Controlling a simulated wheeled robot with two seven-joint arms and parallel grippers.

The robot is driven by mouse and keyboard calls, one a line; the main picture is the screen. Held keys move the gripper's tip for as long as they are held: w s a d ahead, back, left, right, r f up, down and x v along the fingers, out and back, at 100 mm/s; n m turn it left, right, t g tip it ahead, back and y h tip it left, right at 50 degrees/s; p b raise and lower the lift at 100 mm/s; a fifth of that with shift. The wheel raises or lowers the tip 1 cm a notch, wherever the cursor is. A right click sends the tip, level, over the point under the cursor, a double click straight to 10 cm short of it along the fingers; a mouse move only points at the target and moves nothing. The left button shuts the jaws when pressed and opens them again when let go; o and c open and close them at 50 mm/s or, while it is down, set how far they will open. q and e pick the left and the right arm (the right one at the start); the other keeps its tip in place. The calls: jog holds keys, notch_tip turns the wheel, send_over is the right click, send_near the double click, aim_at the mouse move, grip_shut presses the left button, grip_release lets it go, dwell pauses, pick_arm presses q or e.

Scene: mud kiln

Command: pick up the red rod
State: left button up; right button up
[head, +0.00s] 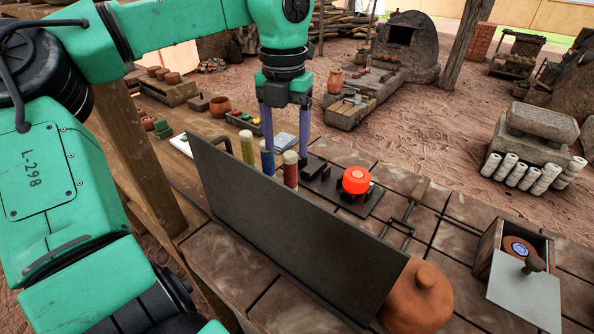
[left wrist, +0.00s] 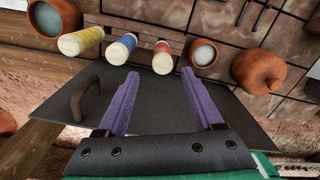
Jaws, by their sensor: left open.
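The red rod (head: 290,172) stands upright behind a dark upright panel, with a pale top; its lower end is hidden by the panel. The blue rod (head: 267,161) and the yellow rod (head: 247,147) stand in a row to its left. My left gripper (head: 285,146), with purple fingers, is open and empty, pointing down close to the rods. In the left wrist view, the red rod (left wrist: 162,58) shows just beyond the gap between the open fingertips (left wrist: 160,78), with the blue rod (left wrist: 122,48) and yellow rod (left wrist: 80,40) left of it. My right gripper is not in view.
The dark panel (head: 290,235) runs along the near side of the rods. A glowing red-orange piece (head: 356,180) sits on a dark stand to the right. A lidded clay pot (head: 417,298) and a wooden box (head: 490,258) stand further right on the tiled top.

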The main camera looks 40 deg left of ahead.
aim_at(291, 181)
pick_arm(q)
jog(key=f, duration=0.7)
jog(key=f+p, duration=0.1)
jog(key=f, duration=0.2)
jog(key=shift+w+f, duration=0.3)
jog(key=shift+w, duration=0.1)
grip_shut()
